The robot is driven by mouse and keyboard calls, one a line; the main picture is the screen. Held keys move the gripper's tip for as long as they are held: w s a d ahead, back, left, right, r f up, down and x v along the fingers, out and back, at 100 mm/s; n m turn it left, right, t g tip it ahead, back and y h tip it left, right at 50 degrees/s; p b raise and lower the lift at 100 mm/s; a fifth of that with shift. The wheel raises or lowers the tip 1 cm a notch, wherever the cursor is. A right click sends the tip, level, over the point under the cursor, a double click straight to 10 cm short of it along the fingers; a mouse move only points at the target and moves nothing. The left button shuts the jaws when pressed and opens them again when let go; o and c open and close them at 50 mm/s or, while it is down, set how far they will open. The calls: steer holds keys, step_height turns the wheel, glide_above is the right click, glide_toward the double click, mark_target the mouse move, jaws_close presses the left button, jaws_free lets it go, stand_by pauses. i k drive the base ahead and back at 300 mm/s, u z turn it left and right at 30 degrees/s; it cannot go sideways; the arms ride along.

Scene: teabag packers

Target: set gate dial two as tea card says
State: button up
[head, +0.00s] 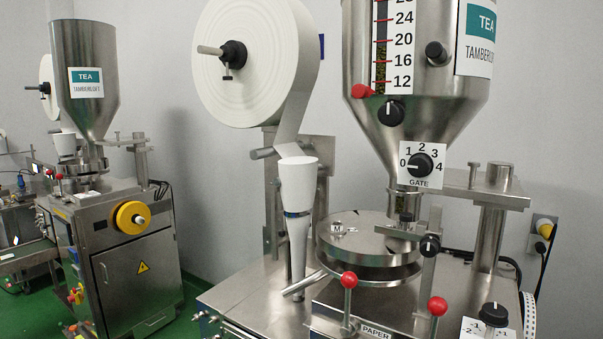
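The near machine's gate dial (420,165) is a black knob on a white plate marked 0 to 4 with the word GATE, low on the steel hopper (412,120). Its pale mark appears to point left, toward 0. A TEA label (481,25) on this hopper is cut by the frame's top; its name begins "TAMBER". The far machine at left has a similar TEA label (86,82). My gripper is not in view.
A paper roll (255,62) hangs left of the hopper. Red-knobbed levers (349,281) rise in front of the round steel plate (372,240). Green floor shows between the machines.

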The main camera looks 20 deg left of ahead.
mark_target(420, 165)
steer(key=u, duration=2.45)
steer(key=i, duration=0.35)
steer(key=u, duration=0.45)
